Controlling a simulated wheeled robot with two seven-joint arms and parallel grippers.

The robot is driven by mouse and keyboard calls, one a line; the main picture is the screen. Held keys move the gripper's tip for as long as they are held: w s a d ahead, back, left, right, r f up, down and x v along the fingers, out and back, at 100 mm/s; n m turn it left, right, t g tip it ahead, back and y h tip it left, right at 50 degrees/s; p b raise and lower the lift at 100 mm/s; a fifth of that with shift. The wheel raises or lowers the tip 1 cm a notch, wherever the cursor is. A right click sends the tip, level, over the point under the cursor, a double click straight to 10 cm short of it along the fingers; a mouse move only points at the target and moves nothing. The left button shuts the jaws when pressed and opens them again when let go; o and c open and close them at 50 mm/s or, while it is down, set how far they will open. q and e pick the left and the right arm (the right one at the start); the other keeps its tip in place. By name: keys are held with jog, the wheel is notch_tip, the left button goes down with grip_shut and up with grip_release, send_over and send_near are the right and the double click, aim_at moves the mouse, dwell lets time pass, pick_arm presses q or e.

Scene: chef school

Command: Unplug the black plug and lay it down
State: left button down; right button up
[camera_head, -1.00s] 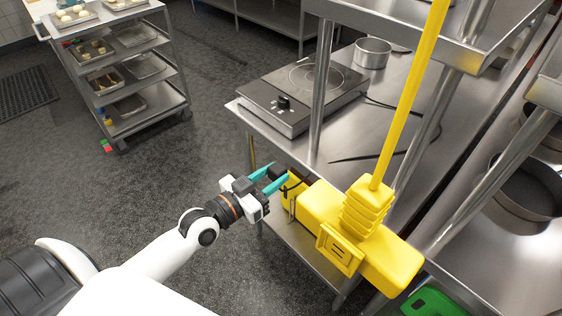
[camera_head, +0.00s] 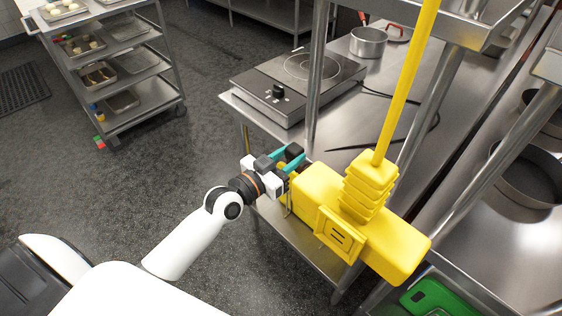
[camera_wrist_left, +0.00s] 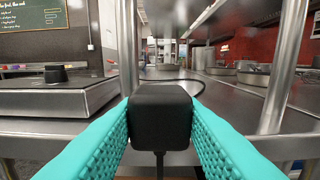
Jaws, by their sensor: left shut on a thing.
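My left gripper (camera_head: 292,158) is beside the left end of the yellow power outlet box (camera_head: 375,235), which hangs from a yellow pole. Its teal fingers are shut on the black plug (camera_wrist_left: 160,112), which fills the gap between them in the left wrist view. A dark cord (camera_wrist_left: 159,163) runs down from the plug. In the head view the plug (camera_head: 294,151) shows only as a small dark block between the fingers. The pictures do not make clear whether it still touches the outlet box. My right gripper is not in view.
A steel table holds a black induction cooker (camera_head: 298,83), a pot (camera_head: 370,42) and a loose black cable (camera_head: 398,100). Steel posts (camera_head: 318,75) rise close to my left gripper. A tray trolley (camera_head: 115,75) stands at the back left. Open floor lies between.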

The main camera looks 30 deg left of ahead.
aim_at(313, 153)
pick_arm(q)
jog(key=shift+w+d+f+b, duration=0.5)
jog(key=shift+w+f+b, duration=0.1)
jog(key=shift+w, duration=0.8)
jog(key=shift+w+d+f+b, duration=0.45)
jog(key=shift+w+d+b, duration=0.1)
jog(key=shift+w, duration=0.85)
jog(key=shift+w+d+f+b, duration=0.45)
jog(key=shift+w+f+b, duration=0.15)
jog(key=shift+w, duration=0.8)
